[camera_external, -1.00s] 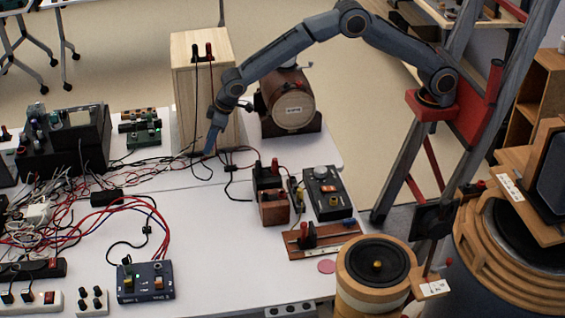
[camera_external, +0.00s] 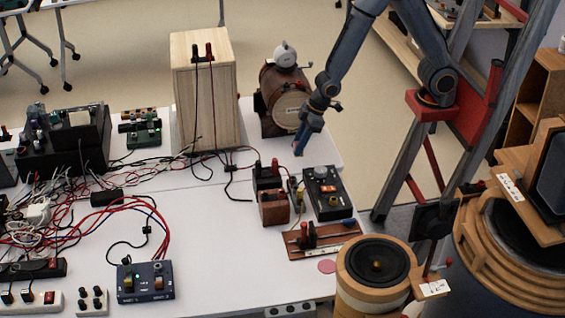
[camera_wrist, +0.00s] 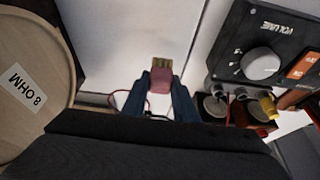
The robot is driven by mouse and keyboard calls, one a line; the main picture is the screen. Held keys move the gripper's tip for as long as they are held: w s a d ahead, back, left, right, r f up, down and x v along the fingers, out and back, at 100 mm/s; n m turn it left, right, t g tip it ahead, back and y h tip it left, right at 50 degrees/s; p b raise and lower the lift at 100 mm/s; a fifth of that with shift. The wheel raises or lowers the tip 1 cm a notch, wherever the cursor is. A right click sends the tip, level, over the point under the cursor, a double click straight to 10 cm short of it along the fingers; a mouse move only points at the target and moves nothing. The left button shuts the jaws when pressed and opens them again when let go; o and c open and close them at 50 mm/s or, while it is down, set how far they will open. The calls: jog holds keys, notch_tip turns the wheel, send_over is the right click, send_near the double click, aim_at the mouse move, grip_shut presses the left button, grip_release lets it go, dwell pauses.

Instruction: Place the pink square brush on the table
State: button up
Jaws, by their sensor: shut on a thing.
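The pink square brush (camera_wrist: 161,77) is between the two blue fingers of my gripper (camera_wrist: 160,84) in the wrist view, with its tan bristle end pointing away from the wrist. My gripper is shut on it. In the external view my gripper (camera_external: 299,146) points down at the right part of the white table (camera_external: 210,250), between the wooden barrel and the black volume box. The brush is barely visible there, and I cannot tell whether it touches the table.
The barrel marked 8 OHM (camera_wrist: 28,85) stands close on the left in the wrist view. The black volume box (camera_wrist: 268,50) is on the right. A tall wooden box (camera_external: 205,95) and tangled cables (camera_external: 75,195) lie further left. A flat pink disc (camera_external: 327,266) lies near the front.

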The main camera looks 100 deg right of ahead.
jog(key=shift+s+f, duration=0.1)
jog(key=shift+s, duration=1.15)
jog(key=w+r+m, duration=0.1)
jog(key=w+r, duration=0.2)
jog(key=w, duration=1.4)
jog(key=w+r, duration=0.2)
jog(key=w, duration=1.4)
jog(key=shift+w+d+r+m+h, duration=0.25)
jog(key=shift+w+r+m+h, duration=0.15)
notch_tip(320, 180, down, 10)
jog(key=shift+r+p, duration=0.2)
jog(key=shift+p, duration=0.85)
